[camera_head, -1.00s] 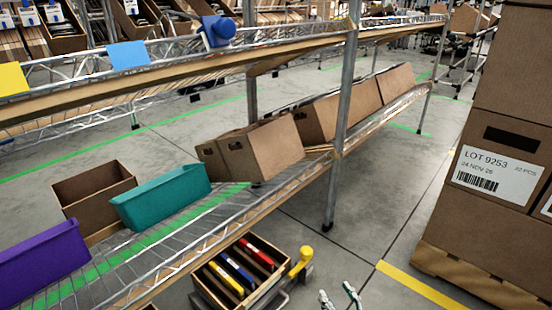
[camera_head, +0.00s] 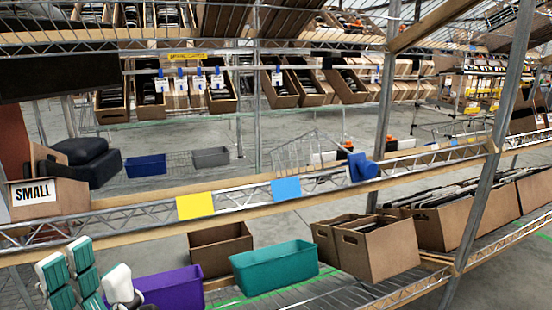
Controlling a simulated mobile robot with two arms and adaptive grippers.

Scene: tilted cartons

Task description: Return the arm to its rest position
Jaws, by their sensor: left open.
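My left gripper (camera_head: 88,277) shows at the lower left, with white and teal fingers. The fingers stand apart and nothing shows between them. It is in front of the wire shelf, left of a purple bin (camera_head: 170,289) and partly overlapping it in the picture. The rest of my left arm is outside the frame. My right gripper is not in view.
A carton marked SMALL (camera_head: 48,198) stands on the upper shelf at the left. A teal bin (camera_head: 274,268), an open brown box (camera_head: 219,246) and tilted cartons (camera_head: 377,250) are on the lower shelf. A blue clamp-like piece (camera_head: 363,168) sits on the upper rail.

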